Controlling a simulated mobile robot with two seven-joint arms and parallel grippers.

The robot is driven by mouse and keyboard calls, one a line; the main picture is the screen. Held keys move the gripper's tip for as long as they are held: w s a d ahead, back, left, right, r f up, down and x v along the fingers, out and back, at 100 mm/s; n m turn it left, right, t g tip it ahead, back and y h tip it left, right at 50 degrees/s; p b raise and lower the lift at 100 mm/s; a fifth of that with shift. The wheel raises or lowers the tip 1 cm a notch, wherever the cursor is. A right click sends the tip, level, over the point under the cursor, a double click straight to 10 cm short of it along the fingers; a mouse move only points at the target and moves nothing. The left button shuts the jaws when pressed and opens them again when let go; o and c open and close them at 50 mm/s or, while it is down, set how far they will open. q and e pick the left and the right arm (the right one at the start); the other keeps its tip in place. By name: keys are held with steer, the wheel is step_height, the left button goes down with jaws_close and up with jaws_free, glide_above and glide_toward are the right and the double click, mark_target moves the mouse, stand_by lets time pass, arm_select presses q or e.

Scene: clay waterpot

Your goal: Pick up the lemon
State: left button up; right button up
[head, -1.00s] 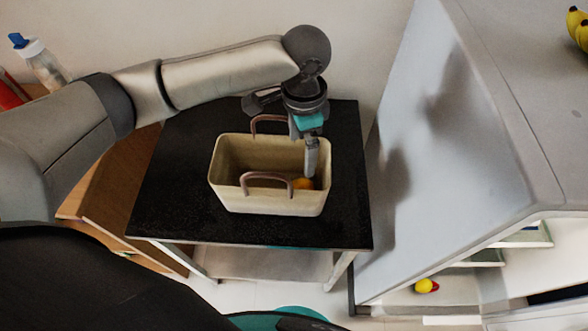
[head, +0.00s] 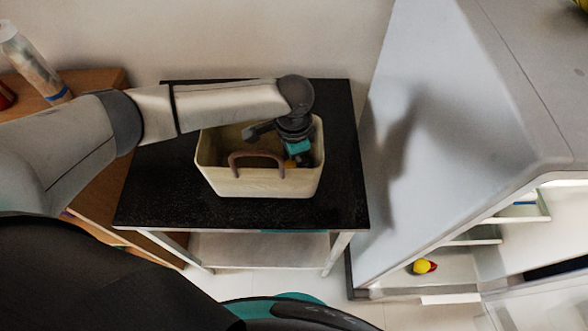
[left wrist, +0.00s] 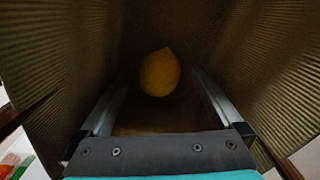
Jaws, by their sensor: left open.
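A yellow lemon (left wrist: 160,73) lies on the floor of a beige basket (head: 262,184) with brown handles. The basket stands on a black-topped table (head: 160,190). My left gripper (head: 298,160) reaches down into the basket from above. In the left wrist view its two fingers (left wrist: 160,98) are open, one on each side of the lemon's near end, with gaps between them and the fruit. In the head view only a small orange-yellow patch of the lemon (head: 290,164) shows beside the gripper, and the fingertips are hidden by the basket wall. My right gripper is not in view.
The basket's ribbed walls (left wrist: 50,60) close in around the gripper. A bottle (head: 30,60) stands on a wooden surface at left.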

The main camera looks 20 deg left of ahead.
arm_select(q)
steer(key=shift+f, duration=0.55)
steer(key=c, duration=1.5)
steer(key=shift+o, duration=0.2)
steer(key=shift+r, duration=0.1)
